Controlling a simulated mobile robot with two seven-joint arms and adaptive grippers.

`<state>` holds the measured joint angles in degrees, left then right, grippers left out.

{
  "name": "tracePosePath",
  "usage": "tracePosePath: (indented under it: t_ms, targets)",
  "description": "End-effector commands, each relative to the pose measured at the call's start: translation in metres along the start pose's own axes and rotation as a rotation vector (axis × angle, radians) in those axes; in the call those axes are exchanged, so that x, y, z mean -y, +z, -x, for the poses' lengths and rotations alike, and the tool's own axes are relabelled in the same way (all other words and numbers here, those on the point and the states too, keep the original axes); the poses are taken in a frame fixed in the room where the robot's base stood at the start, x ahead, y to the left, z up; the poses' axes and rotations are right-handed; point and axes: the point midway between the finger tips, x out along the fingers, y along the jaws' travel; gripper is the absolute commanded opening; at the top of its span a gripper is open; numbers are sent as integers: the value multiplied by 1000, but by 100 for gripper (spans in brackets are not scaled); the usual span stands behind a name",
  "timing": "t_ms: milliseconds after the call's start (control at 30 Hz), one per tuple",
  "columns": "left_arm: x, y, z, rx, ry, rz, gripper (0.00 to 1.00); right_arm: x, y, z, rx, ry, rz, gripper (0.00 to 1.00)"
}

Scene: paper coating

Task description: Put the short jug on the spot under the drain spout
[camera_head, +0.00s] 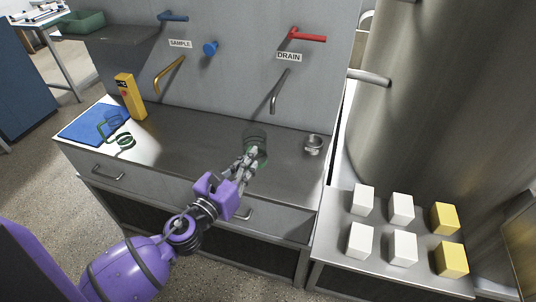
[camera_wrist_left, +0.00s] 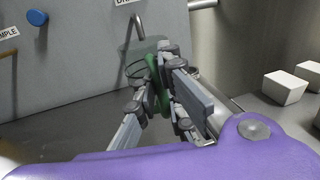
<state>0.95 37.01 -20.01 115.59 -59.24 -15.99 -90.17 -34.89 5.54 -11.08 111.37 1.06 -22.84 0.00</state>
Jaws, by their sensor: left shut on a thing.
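My left gripper (camera_head: 250,158) is shut on the green handle (camera_wrist_left: 155,82) of a clear jug. The jug (camera_head: 255,136) is see-through and looks upright at the far side of the fingers. In the left wrist view the jug (camera_wrist_left: 137,62) shows behind the fingers (camera_wrist_left: 160,100). The grey drain spout (camera_head: 279,92) hangs from the wall under the DRAIN label, a little right of and above the jug. The spout's lower end also shows near the jug's top in the left wrist view (camera_wrist_left: 139,27). I cannot tell whether the jug touches the counter. My right gripper is not in view.
A small metal cup (camera_head: 313,146) stands on the counter (camera_head: 190,140) right of the jug. A blue mat (camera_head: 84,126), a clear green-handled vessel (camera_head: 122,140) and a yellow box (camera_head: 130,97) are at left. White blocks (camera_head: 361,240) and yellow blocks (camera_head: 451,259) stand at right.

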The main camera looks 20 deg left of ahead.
Motion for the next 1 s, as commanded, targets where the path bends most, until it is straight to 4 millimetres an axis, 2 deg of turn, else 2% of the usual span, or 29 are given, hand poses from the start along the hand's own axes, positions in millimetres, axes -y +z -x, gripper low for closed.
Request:
tracePosePath:
  t_ms: [33,167,500,600,700,900,1000]
  targets:
    - [-2,13,-2,13,-6,-4,0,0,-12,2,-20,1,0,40]
    - [-5,5,-11,6,-11,0,0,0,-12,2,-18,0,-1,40]
    - [-18,-39,-90,-5,-10,5,0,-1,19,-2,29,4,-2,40]
    - [-20,-66,-105,-11,-10,11,0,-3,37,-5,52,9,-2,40]
    - [-23,-80,-118,-11,-10,8,0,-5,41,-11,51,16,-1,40]
    - [-26,-87,-131,-2,-12,2,0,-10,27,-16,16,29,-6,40]
    - [-26,-96,-138,-2,-11,5,0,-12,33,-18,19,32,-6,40]
